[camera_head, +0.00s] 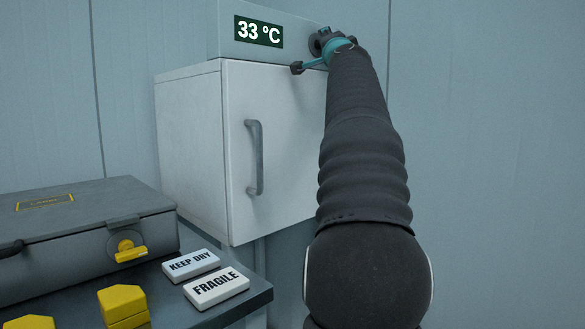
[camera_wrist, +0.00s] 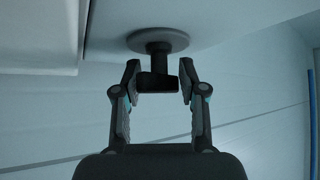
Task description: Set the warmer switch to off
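The warmer is a grey box with a green display reading 33 °C (camera_head: 259,31), on top of a white cabinet. In the wrist view its switch (camera_wrist: 157,66) is a dark handle with a short stem on a round grey base plate. My gripper (camera_wrist: 159,84) is open, with one fingertip on each side of the switch handle. A small gap shows at the right fingertip; contact at the left one I cannot tell. In the head view my arm largely hides the switch, and any off marking is not visible.
The white cabinet (camera_head: 190,125) has a grey door handle (camera_head: 255,157). At lower left a grey case (camera_head: 75,240) with a yellow latch, KEEP DRY (camera_head: 191,265) and FRAGILE (camera_head: 216,288) blocks and yellow blocks (camera_head: 123,305) sit on a dark table. Right of my arm is bare wall.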

